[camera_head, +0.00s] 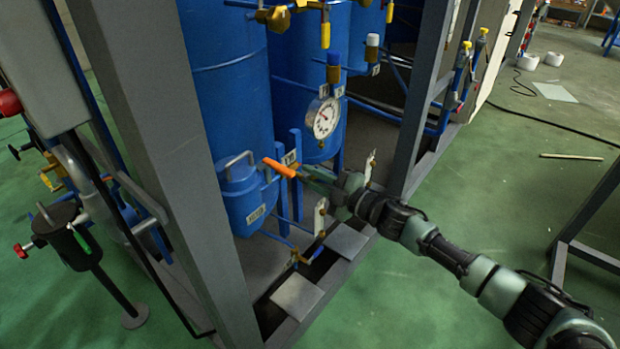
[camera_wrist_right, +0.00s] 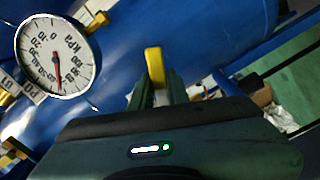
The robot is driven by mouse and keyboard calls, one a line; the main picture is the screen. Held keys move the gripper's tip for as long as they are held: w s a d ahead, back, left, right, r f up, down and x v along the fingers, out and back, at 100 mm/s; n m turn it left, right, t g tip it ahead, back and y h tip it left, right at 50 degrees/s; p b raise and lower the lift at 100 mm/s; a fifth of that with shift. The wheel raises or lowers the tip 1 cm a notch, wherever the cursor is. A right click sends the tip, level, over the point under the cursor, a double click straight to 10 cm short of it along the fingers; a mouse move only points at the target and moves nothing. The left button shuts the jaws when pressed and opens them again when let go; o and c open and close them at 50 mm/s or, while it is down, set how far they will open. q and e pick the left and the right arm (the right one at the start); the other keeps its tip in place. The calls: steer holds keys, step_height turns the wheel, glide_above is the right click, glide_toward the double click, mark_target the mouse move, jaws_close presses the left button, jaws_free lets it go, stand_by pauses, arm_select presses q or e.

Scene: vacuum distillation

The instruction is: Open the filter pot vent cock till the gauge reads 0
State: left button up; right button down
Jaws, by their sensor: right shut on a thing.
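The vent cock's lever handle looks orange in the head view (camera_head: 280,168) and yellow in the right wrist view (camera_wrist_right: 155,64). It sticks out beside the blue filter pot (camera_head: 240,200). My right gripper (camera_head: 300,174) is shut on the handle's near end; its fingers (camera_wrist_right: 155,90) stand on both sides of it in the wrist view. The cock's body is mostly hidden. The round white gauge (camera_head: 323,118) is behind and above the gripper. In the wrist view the gauge (camera_wrist_right: 57,57) appears turned, its red needle pointing away from the 0 mark. My left gripper is not in view.
A grey frame post (camera_head: 165,150) stands left of the pot, another (camera_head: 420,100) to the right. The green floor at the right is largely open.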

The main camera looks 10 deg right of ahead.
steer(key=shift+r+n, duration=0.15)
steer(key=shift+n, duration=0.75)
steer(key=shift+d+r+n, duration=0.1)
steer(key=shift+r+n, duration=0.15)
steer(key=shift+n, duration=0.75)
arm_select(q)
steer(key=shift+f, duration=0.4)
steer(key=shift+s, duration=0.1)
arm_select(e)
steer(key=shift+n, duration=0.3)
steer(key=c, duration=1.4)
jaws_free()
steer(key=shift+o, duration=0.2)
steer(key=shift+r, duration=0.1)
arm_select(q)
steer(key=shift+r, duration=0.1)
